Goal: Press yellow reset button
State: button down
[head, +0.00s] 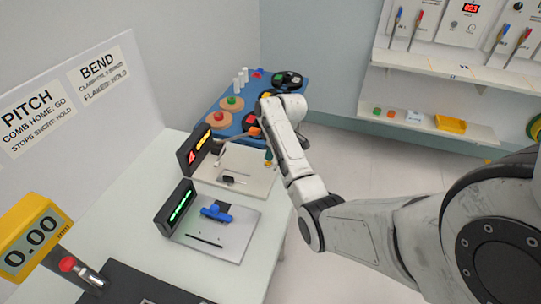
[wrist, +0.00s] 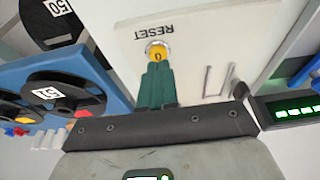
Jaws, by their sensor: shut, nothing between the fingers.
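The yellow reset button (wrist: 157,50) shows in the wrist view, round, in a pale ring on a cream panel, below the upside-down word RESET. My gripper (wrist: 158,66) is shut and empty, its green fingers together. The fingertips overlap the button's lower edge in the picture; I cannot tell whether they touch it. In the head view my gripper (head: 268,158) is at the right edge of the cream station plate (head: 245,165), which has a dark display with a red 4. The button cannot be made out there.
A blue board (head: 222,106) with reels and colored knobs lies behind the station. A grey plate with a blue handle (head: 215,213) and a green-lit display is nearer. A yellow gauge (head: 34,235) reads 0.00 at left. Open floor lies right of the table.

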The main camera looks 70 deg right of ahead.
jog(key=shift+f, duration=0.75)
